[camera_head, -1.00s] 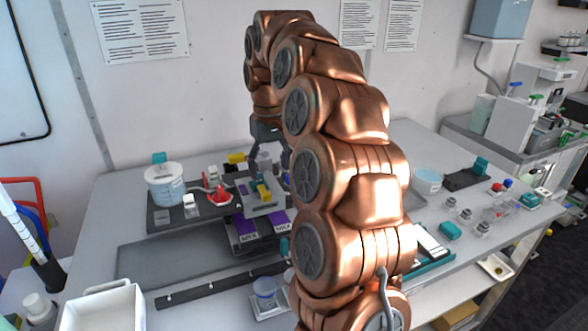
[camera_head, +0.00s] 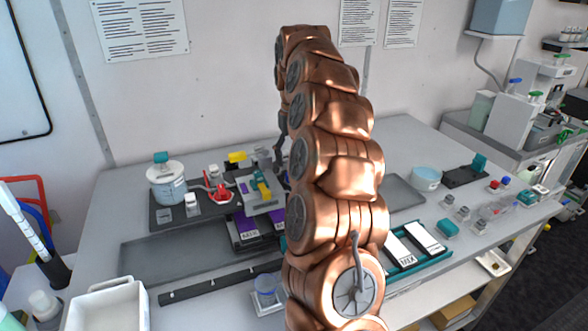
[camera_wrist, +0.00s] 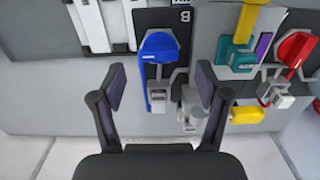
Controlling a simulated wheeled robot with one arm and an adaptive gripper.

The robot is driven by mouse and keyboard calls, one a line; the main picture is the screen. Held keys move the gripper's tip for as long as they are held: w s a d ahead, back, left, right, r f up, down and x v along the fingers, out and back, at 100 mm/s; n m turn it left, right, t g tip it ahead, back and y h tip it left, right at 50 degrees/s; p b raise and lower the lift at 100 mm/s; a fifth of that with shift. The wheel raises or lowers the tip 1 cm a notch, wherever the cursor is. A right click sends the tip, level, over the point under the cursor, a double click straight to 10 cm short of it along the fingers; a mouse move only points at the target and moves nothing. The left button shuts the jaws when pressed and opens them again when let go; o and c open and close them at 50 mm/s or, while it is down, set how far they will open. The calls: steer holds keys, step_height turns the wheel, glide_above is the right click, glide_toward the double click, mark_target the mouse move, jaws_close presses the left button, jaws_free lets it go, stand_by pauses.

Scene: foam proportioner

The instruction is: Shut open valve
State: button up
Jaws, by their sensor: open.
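My gripper (camera_wrist: 160,88) is open and empty in the wrist view, its two dark fingers spread wide. A valve with a blue handle (camera_wrist: 160,46) shows between and beyond the fingertips, apart from them. To its right are a teal handle (camera_wrist: 237,55), a yellow upright handle (camera_wrist: 250,17), a red handle (camera_wrist: 297,48) and another yellow handle (camera_wrist: 248,114). In the head view, a red handle (camera_head: 217,192) and a yellow handle (camera_head: 237,157) show left of my arm. The blue handle and most of my gripper are hidden there behind my arm.
A white jar with a teal cap (camera_head: 167,183) stands left of the valve unit. Purple-labelled packs (camera_head: 243,226) lie in front of it. A dark tray (camera_head: 185,252) and a black rail (camera_head: 222,286) lie nearer the front.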

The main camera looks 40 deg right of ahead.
steer(key=shift+f+p, duration=0.7)
steer(key=shift+f, duration=1.8)
steer(key=c, duration=1.2)
